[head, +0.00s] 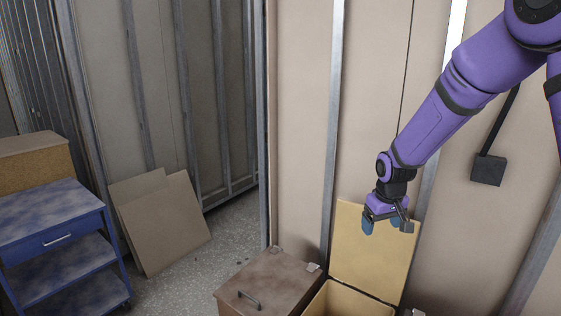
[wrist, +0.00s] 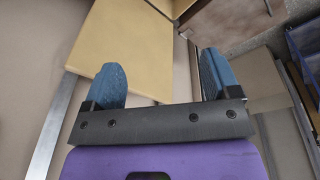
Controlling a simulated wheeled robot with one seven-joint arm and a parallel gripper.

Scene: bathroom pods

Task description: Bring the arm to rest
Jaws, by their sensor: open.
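My purple arm reaches in from the upper right of the head view. My gripper (head: 388,226) hangs at its end, in front of the raised lid (head: 385,260) of a yellowish box. The two blue fingertips are apart with nothing between them. The wrist view also shows my gripper (wrist: 165,85) open and empty, with the yellowish lid (wrist: 120,45) behind the left finger. I cannot tell how far the fingers are from the lid.
The open box (head: 345,303) stands below my gripper, beside a closed brown box (head: 268,285) with a handle. A blue cart (head: 55,225) is at the left. Flat boards (head: 165,222) lean on the wall.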

